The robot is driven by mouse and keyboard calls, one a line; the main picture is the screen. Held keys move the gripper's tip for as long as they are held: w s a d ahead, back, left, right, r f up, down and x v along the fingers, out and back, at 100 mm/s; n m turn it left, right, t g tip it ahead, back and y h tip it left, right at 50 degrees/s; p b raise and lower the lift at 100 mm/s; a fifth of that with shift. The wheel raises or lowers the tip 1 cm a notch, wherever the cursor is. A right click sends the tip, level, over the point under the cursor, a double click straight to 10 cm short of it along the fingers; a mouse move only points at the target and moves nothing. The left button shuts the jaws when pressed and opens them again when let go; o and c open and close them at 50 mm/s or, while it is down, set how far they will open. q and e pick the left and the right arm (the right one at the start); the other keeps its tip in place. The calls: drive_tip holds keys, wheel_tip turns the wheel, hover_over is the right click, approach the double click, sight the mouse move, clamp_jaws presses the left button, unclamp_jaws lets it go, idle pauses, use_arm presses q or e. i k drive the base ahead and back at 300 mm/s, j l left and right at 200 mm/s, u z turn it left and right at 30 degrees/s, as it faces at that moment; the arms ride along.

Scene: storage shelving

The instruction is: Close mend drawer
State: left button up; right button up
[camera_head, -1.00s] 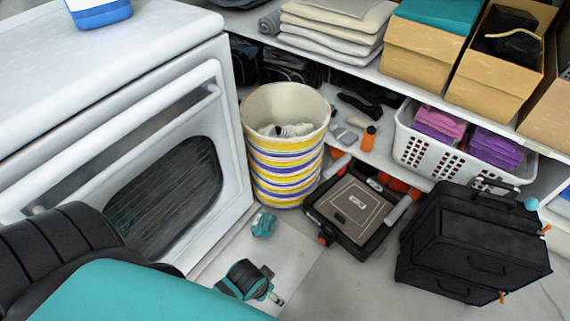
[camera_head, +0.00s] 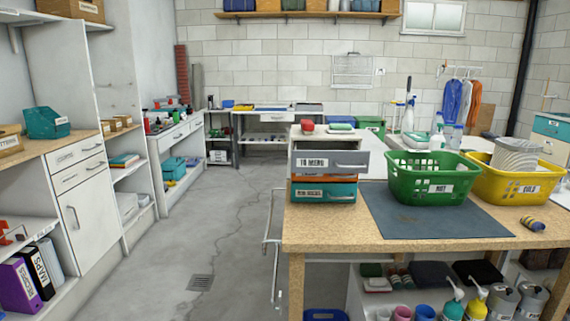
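The mend drawer (camera_head: 330,163), a grey drawer with a "TO MEND" style label and a bar handle, is the top one in a small drawer unit (camera_head: 326,131) on the wooden worktable. It sticks out toward me past the drawers below, and its open top shows. Under it are an orange drawer front, mostly hidden, and a teal drawer (camera_head: 324,192) with a label and handle, which looks closed. Neither of my grippers is in view.
The worktable (camera_head: 310,230) holds a dark mat (camera_head: 425,215), a green basket (camera_head: 432,178) and a yellow basket (camera_head: 508,181). A light metal rack (camera_head: 270,240) hangs at its left side. Open grey floor (camera_head: 190,240) lies between it and the left shelving (camera_head: 85,190).

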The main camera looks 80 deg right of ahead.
sight(308, 156)
drive_tip(key=z, duration=2.85)
